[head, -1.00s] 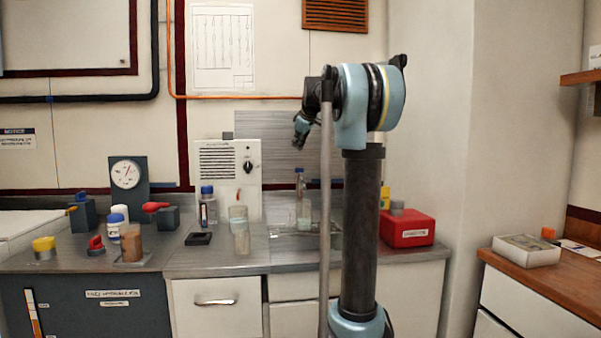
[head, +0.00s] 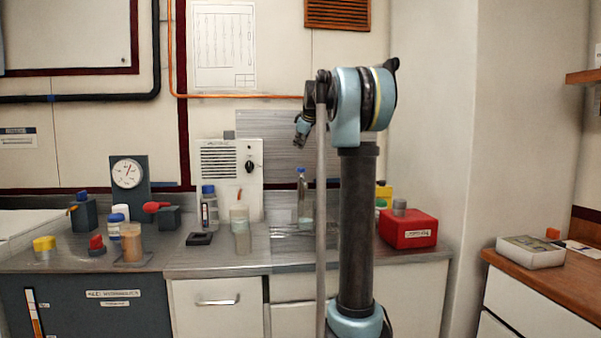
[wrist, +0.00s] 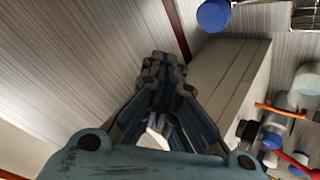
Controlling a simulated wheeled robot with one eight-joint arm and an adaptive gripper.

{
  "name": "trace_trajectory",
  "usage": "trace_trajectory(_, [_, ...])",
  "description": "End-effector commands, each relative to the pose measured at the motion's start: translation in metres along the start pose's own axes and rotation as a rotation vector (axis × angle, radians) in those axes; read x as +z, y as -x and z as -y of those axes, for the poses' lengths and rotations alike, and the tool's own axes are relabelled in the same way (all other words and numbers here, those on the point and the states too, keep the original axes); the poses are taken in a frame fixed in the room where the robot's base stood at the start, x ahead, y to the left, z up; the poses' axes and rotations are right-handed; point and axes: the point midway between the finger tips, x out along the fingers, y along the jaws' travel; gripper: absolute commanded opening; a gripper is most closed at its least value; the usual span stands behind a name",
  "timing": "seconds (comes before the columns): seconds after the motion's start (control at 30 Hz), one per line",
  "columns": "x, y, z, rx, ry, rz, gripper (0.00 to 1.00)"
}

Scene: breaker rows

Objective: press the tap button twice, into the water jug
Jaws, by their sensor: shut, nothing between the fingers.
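My gripper (head: 299,142) hangs at the end of the raised arm, in front of the metal backsplash and above the counter. In the wrist view its fingers (wrist: 164,62) are together and hold nothing. A clear vessel with a pale lower part (head: 241,230), possibly the water jug, stands on the counter below and left of the gripper. A clear blue-capped bottle (head: 304,205) stands below the gripper by the sink area. I cannot make out the tap or its button; my arm covers part of that area. A blue round top (wrist: 213,15) shows in the wrist view.
A white vented unit with a black knob (head: 249,166) stands against the wall, left of the gripper. A red box (head: 408,231) sits right of my arm. A blue-capped bottle (head: 209,206), a black tray (head: 199,239) and a gauge (head: 128,173) are at left.

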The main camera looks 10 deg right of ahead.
Motion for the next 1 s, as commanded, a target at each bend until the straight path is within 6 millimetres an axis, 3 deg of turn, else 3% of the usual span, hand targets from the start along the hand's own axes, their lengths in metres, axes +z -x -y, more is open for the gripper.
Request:
trace_trajectory(0.5, [0.029,-0.04,0.029,0.0,0.0,0.0,0.0])
trace_trajectory(1.0, [0.034,-0.046,0.034,0.0,0.0,0.0,0.0])
